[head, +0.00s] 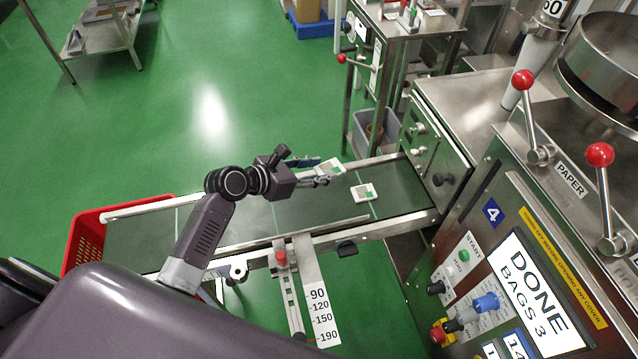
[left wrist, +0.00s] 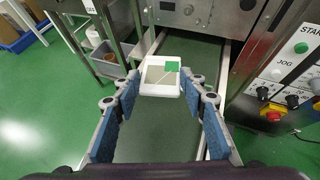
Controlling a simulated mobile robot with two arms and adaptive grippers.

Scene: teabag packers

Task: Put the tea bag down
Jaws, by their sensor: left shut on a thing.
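A white tea bag with a green corner (head: 331,167) is in my left gripper (head: 318,174), above the dark conveyor belt. In the left wrist view the same tea bag (left wrist: 160,78) sits between the blue-padded fingertips of the left gripper (left wrist: 159,88), which is shut on it. A second white and green tea bag (head: 364,193) lies on the conveyor belt (head: 400,189), to the right of and below the held one in the head view. I cannot make out this second bag in the left wrist view. My right gripper is not in view.
A red crate (head: 88,238) stands at the belt's left end. The steel machine (head: 455,115) is at the belt's right end, with a screen (head: 535,290) reading "DONE BAGS 3".

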